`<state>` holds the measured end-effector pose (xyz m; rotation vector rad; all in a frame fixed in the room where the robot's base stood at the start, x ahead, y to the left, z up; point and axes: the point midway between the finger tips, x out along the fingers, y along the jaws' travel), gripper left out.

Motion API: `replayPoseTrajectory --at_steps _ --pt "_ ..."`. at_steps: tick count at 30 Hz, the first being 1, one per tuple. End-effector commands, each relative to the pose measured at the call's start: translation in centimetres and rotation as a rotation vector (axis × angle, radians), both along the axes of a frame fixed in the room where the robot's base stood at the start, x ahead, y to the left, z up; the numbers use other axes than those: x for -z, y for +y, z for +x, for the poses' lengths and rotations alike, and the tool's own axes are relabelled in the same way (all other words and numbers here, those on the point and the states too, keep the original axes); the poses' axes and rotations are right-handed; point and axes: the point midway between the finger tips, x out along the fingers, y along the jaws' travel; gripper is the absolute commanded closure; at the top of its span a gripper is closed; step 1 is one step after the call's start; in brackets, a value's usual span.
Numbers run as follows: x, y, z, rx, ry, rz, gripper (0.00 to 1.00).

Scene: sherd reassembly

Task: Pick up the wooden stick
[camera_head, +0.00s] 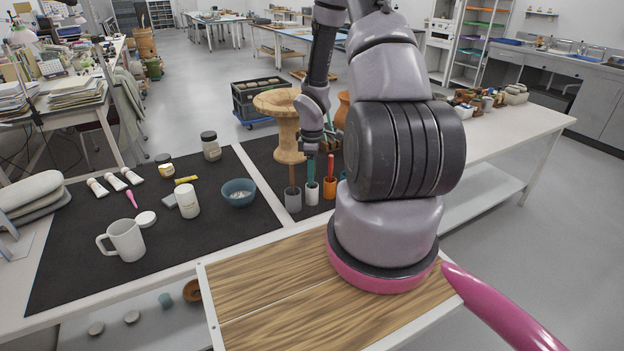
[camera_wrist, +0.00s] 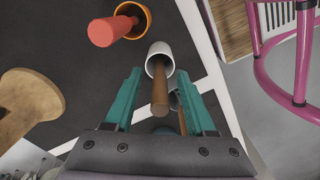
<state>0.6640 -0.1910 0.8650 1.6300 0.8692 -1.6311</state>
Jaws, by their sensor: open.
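A brown wooden stick (camera_wrist: 160,85) stands in a white cup (camera_wrist: 160,52) in the wrist view, leaning up toward the camera. My gripper (camera_wrist: 160,80) is open, with its teal fingers apart on either side of this stick. I cannot tell whether either finger touches it. A second brown stick (camera_wrist: 182,122) is partly hidden behind the right finger. In the head view a brown stick (camera_head: 293,173) stands in a grey cup (camera_head: 293,200), left of the white cup (camera_head: 312,194). My gripper (camera_head: 313,160) hangs above the cups there and hides part of the sticks.
An orange cup (camera_head: 329,188) with a red stick (camera_head: 330,164) stands right of the white cup. A turned wooden stand (camera_head: 288,143) rises just behind. A blue bowl (camera_head: 239,193), white jar (camera_head: 187,202) and mug (camera_head: 125,240) lie left. The wooden board (camera_head: 270,285) in front is clear.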

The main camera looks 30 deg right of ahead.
Motion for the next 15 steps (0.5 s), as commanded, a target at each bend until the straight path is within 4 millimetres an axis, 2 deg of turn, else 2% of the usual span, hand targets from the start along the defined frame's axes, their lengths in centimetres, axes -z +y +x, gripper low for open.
replayPoseTrajectory --at_steps 8,12,15 --pt "0.39 -0.05 0.02 0.001 -0.001 -0.001 0.45" --pt "0.37 -0.03 0.01 0.001 -0.001 -0.001 0.98" --pt "0.37 -0.04 0.00 0.001 -0.001 -0.001 1.00"
